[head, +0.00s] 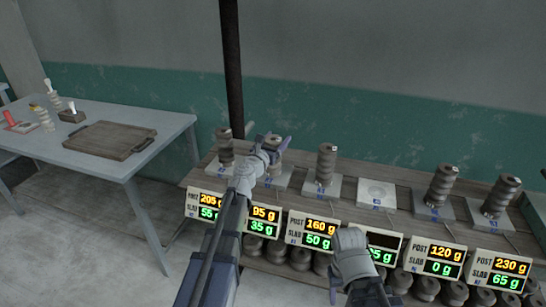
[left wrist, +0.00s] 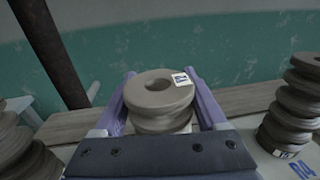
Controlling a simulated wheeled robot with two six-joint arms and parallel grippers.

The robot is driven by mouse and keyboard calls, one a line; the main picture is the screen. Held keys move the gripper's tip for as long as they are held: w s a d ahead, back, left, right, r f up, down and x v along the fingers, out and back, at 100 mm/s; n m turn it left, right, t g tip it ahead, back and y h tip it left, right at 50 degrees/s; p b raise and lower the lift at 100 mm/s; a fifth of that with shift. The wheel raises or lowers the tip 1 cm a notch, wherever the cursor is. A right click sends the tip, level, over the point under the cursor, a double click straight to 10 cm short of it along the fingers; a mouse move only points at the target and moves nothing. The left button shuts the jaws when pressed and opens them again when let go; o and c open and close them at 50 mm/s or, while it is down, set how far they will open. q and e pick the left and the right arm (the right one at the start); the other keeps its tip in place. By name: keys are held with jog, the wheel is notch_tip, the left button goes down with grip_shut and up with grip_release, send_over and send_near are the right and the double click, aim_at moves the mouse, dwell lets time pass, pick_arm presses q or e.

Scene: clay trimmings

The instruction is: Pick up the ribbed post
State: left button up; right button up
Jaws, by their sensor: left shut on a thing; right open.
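My left gripper (head: 273,150) is shut on a grey-brown ribbed post. In the left wrist view the post (left wrist: 158,108) stands upright between the two purple fingers (left wrist: 160,100). Its top has a round hole and a small white-and-blue tag. In the head view the gripper mostly hides this post, above the second slab (head: 280,180) from the left. I cannot tell whether it has left the slab. Other ribbed posts stand at the far left (head: 225,146), middle (head: 327,165) and right (head: 442,186), (head: 501,196). My right gripper (head: 350,243) is open and empty in front of the signs.
The fourth slab (head: 377,193) is bare. Signs with post and slab weights line the shelf front, such as the 160 g sign (head: 314,231). More ribbed pieces sit below. A grey table (head: 165,115) with a wooden tray (head: 110,140) stands left. A dark pole (head: 232,70) rises behind.

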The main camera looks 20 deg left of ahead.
pick_arm(q)
grip_shut()
dwell(0.3)
dwell(0.4)
